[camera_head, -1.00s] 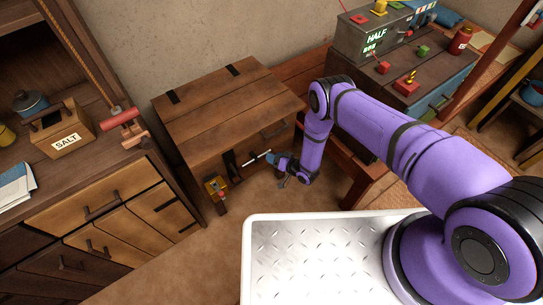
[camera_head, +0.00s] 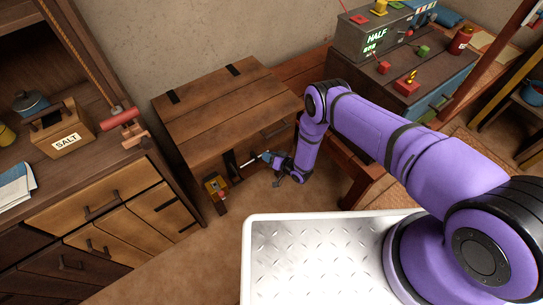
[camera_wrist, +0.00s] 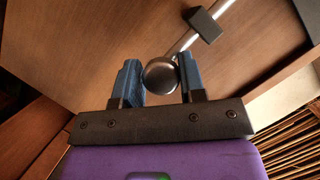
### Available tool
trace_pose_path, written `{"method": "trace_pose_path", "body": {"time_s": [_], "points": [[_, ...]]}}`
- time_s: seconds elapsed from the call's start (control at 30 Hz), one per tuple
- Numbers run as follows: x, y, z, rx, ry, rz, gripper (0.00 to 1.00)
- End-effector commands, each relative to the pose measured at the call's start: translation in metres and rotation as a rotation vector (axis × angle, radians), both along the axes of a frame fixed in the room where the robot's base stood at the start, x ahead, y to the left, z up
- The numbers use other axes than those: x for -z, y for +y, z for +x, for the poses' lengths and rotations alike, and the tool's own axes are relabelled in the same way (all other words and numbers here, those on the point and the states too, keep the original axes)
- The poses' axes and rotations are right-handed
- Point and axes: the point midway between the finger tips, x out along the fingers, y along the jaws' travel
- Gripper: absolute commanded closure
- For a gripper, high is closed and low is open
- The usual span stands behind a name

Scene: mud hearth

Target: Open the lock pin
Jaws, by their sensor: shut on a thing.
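The lock pin is a pale metal rod (camera_wrist: 186,41) with a dark round knob (camera_wrist: 160,74) at its near end. In the wrist view the rod runs up and right through a dark block (camera_wrist: 203,24) on the wooden face. My gripper (camera_wrist: 160,78) is shut on the knob, with a blue finger on each side. In the head view my gripper (camera_head: 266,157) is low at the front of the wooden chest (camera_head: 190,123), and the rod (camera_head: 248,162) shows to its left, by a dark upright fitting (camera_head: 231,163). The gripped end is small there.
A small yellow and red device (camera_head: 215,186) sits by the chest's lower left corner. A wooden cabinet (camera_head: 120,215) stands to the left. A reddish bench (camera_head: 350,155) is behind my arm on the right. Open floor (camera_head: 180,262) lies in front of the chest.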

Motion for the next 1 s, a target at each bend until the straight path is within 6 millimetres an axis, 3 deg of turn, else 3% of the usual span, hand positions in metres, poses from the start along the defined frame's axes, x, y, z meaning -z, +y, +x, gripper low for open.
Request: {"method": "trace_pose_path", "body": {"time_s": [0.2,0.4,0.8,0.83,0.9,1.0], "points": [[0.0,0.048,-0.032,-0.003,-0.001,0.004,1.0],[-0.001,0.081,-0.054,-0.002,-0.001,0.002,1.0],[-0.001,0.093,-0.063,-0.013,0.0,0.004,1.0],[-0.001,0.093,-0.063,-0.012,0.001,0.005,0.56],[-0.001,0.093,-0.063,-0.012,0.001,0.004,0.41],[-0.001,0.091,-0.062,-0.008,0.0,0.003,0.41]]}}
